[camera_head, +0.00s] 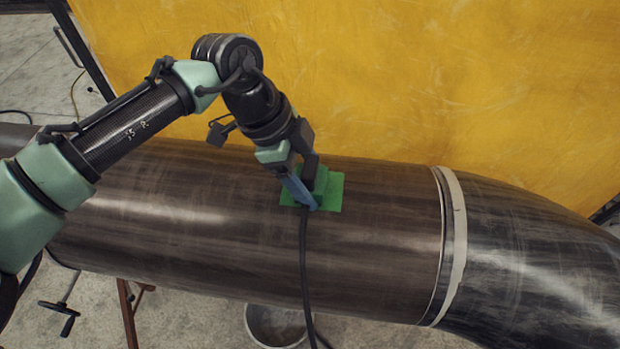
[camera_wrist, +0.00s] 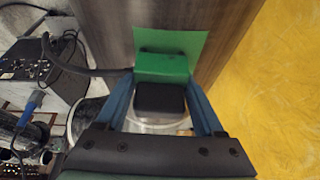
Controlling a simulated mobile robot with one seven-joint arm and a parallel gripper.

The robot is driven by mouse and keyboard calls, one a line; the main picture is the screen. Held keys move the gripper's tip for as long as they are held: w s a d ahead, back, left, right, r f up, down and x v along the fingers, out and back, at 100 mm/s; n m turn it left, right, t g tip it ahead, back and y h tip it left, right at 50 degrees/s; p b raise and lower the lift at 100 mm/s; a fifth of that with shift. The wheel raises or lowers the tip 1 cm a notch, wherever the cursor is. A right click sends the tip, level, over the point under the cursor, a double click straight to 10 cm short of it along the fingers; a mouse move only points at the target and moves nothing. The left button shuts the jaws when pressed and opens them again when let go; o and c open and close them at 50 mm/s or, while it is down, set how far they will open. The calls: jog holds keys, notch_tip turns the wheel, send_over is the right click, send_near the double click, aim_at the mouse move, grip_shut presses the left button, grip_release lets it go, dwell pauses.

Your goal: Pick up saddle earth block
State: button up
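The saddle earth block (camera_head: 320,182) is a green block on a flat green plate, lying on top of the big dark pipe. In the wrist view the green block (camera_wrist: 162,67) sits between the two blue fingers, with a black part on its near side. A black cable runs from it. My gripper (camera_head: 306,195) is down at the block, its fingers on either side of it. It also shows in the wrist view (camera_wrist: 160,82). The fingertips lie close along the block's sides; I cannot tell whether they press on it. The plate appears to rest on the pipe.
The pipe (camera_head: 200,220) runs across the view, with a pale flange ring (camera_head: 453,245) right of the block. A yellow sheet (camera_head: 420,80) hangs behind. The cable (camera_head: 305,260) drops down the pipe's front past a metal bucket (camera_head: 275,326) on the floor.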

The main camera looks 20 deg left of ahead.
grip_shut()
jog(key=shift+r, duration=0.1)
